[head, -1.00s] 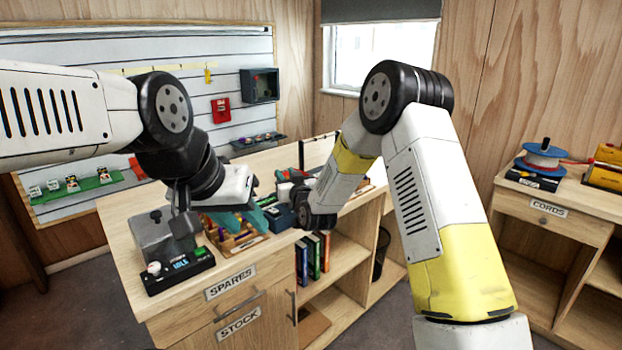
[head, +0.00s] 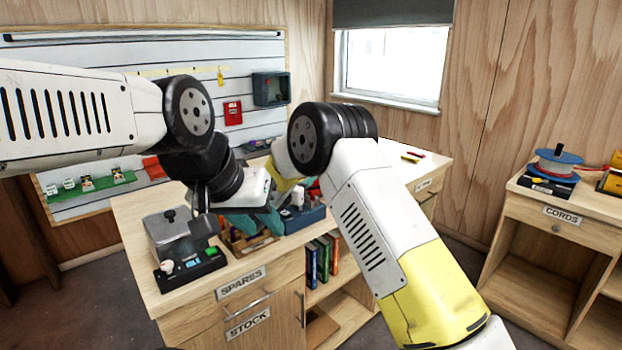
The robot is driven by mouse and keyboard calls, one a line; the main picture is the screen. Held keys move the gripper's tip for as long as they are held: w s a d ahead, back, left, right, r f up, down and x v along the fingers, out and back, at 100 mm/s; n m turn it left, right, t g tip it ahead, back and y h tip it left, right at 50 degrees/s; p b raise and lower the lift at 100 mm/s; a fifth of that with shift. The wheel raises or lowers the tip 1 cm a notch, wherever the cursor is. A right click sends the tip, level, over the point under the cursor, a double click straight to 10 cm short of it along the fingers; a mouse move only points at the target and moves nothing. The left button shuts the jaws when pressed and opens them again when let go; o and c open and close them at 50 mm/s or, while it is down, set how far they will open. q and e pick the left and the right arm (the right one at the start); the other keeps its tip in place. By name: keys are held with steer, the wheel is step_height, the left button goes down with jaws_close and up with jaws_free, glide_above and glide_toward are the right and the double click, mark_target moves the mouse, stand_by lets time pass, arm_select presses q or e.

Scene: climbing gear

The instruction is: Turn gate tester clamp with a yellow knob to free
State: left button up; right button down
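I cannot make out a clamp with a yellow knob; my arms cover the middle of the bench. A grey box-shaped device (head: 172,235) with a black top knob stands on the bench's left end. In front of it is a black control base (head: 190,268) with a white knob and a green part; its small display is too small to read. My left gripper (head: 262,222), with teal fingers, points down over a wooden tray (head: 240,243) right of this device. Its finger gap is not clear. My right gripper is hidden behind the arms.
The wooden bench (head: 135,215) has drawers marked SPARES and STOCK. A blue bin (head: 305,217) stands beside the tray. A cord spool (head: 556,163) sits on the right cabinet.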

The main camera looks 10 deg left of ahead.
steer(key=shift+m+g+h, duration=0.3)
steer(key=shift+m+h, duration=0.2)
steer(key=shift+h, duration=0.2)
steer(key=shift+d+r, duration=0.1)
steer(key=shift+d, duration=0.05)
steer(key=c, duration=1.1)
jaws_free()
steer(key=shift+c, duration=0.2)
